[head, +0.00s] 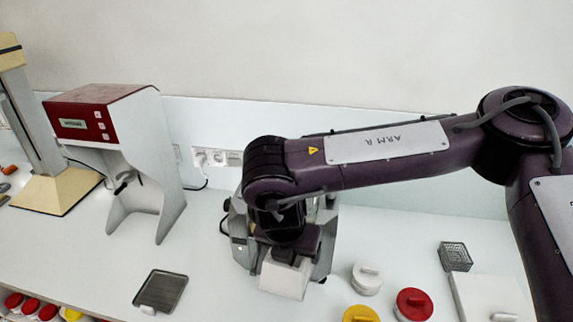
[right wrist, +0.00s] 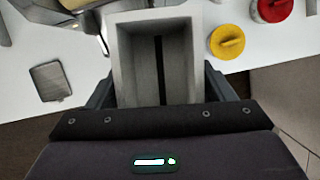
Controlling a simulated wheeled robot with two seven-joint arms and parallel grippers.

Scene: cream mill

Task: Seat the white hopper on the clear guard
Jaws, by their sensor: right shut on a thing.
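The white hopper (head: 284,279) is in my right gripper (head: 291,253), low in the middle of the head view, in front of the grey mill (head: 241,238). In the right wrist view the hopper (right wrist: 123,62) is an open box with a dark slot inside, and the fingers of my right gripper (right wrist: 160,88) are on its two sides. My right arm covers much of the mill, and I cannot make out the clear guard. I cannot tell whether the hopper touches the mill. My left gripper is out of view.
A red-topped machine (head: 150,150) stands left of the mill, with a grey tray (head: 161,291) in front. White (head: 367,279), red (head: 413,304) and yellow (head: 360,314) lidded pots and a wire basket (head: 455,256) are to the right.

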